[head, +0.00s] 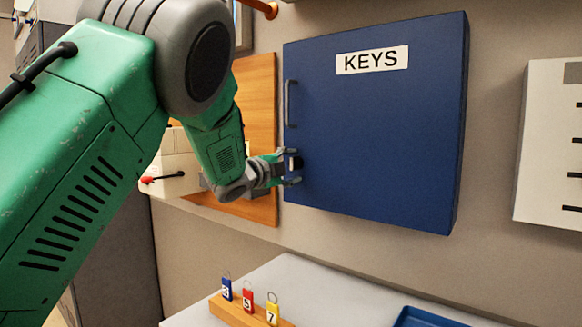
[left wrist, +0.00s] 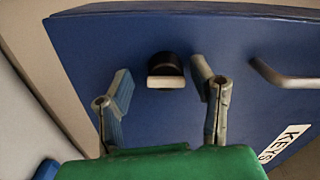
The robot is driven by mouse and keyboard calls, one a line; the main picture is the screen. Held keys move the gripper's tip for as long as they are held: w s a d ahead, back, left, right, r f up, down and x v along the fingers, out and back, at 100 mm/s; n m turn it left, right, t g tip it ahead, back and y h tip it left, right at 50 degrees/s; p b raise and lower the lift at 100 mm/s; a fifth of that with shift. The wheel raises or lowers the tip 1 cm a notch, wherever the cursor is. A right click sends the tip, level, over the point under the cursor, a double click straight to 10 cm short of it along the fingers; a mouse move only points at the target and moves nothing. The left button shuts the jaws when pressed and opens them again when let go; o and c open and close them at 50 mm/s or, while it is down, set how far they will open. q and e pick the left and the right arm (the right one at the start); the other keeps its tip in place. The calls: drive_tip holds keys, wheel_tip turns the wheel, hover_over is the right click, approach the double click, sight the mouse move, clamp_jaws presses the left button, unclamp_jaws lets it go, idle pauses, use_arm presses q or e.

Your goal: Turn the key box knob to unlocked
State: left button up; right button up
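The blue key box (head: 385,140) hangs on the wall with a KEYS label (head: 372,60), and its door looks shut. Its small knob (left wrist: 165,71) is black with a pale bar, which lies roughly level across the left wrist view. In the head view the knob (head: 296,163) is partly hidden by my gripper. My left gripper (head: 290,167) is at the knob, low on the door's left side. In the left wrist view its open fingers (left wrist: 161,74) stand on either side of the knob, with a gap on both sides. My right gripper is not in view.
A grey door handle (head: 288,103) is above the knob. Below, a pale surface (head: 310,285) holds a wooden block (head: 235,313) with blue, red and yellow numbered tags, and a blue tray (head: 425,317). A wooden board (head: 258,100) is on the wall behind my left arm.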

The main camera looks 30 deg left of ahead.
use_arm(q)
drive_tip(key=shift+r, duration=0.1)
drive_tip(key=shift+s, duration=0.2)
drive_tip(key=s, duration=1.1)
drive_tip(key=shift+s+a, duration=0.2)
drive_tip(key=shift+a, duration=0.25)
